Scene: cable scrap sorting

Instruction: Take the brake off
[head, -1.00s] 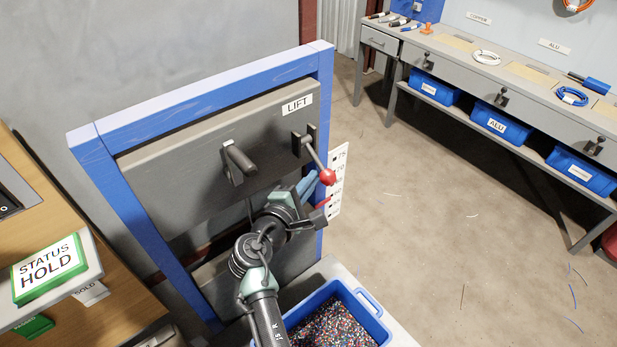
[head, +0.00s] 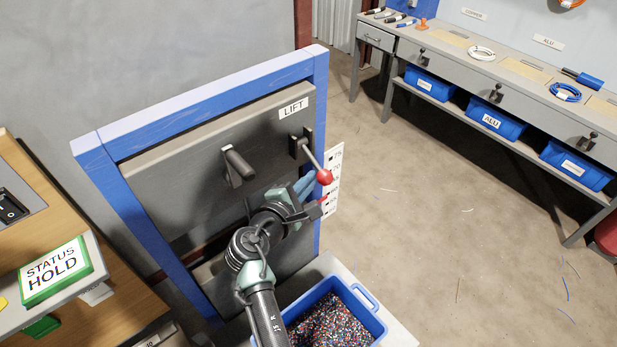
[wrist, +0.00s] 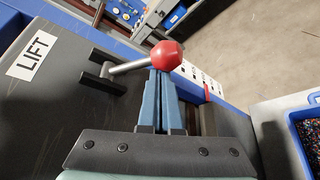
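The lever marked by the LIFT label is a grey rod with a red knob (head: 324,177), slanting down and to the right from its bracket (head: 299,146) on the grey panel. In the wrist view the rod runs rightward to the red knob (wrist: 166,56). My gripper (head: 310,187) is at the knob, with its blue fingers just below and left of it. In the wrist view my gripper's fingers (wrist: 162,80) are close together with only a thin gap, and the knob covers their far ends. I cannot tell whether they touch the knob.
A black handle (head: 238,166) stands out of the panel (head: 180,180) in its blue frame. A scale strip (head: 334,180) is right of the frame. A blue bin (head: 374,323) of granules stands below. A STATUS HOLD sign (head: 55,271) is at the left. Open floor lies right.

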